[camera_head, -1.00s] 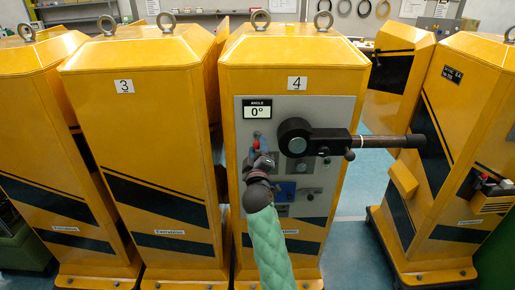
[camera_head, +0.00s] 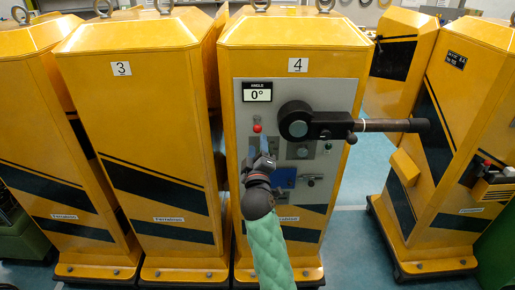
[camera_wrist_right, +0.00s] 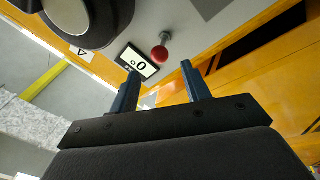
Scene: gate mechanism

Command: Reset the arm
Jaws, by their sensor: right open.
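The black crank arm (camera_head: 340,125) is mounted on the grey panel (camera_head: 346,92) of the yellow cabinet numbered 4. It points to the right, roughly level, with its dark handle reaching past the cabinet's edge. The angle display (camera_head: 257,92) above it reads 0°. A red button (camera_head: 257,128) sits below the display; it also shows in the right wrist view (camera_wrist_right: 159,54). My right gripper (camera_head: 264,145) is in front of the panel, just below the red button. In the right wrist view its two blue fingers (camera_wrist_right: 158,82) are apart and empty, with the red button beyond them. My left gripper is not in view.
Cabinet 3 (camera_head: 150,110) stands close on the left. Another yellow cabinet (camera_head: 455,150) stands on the right, with a floor gap between.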

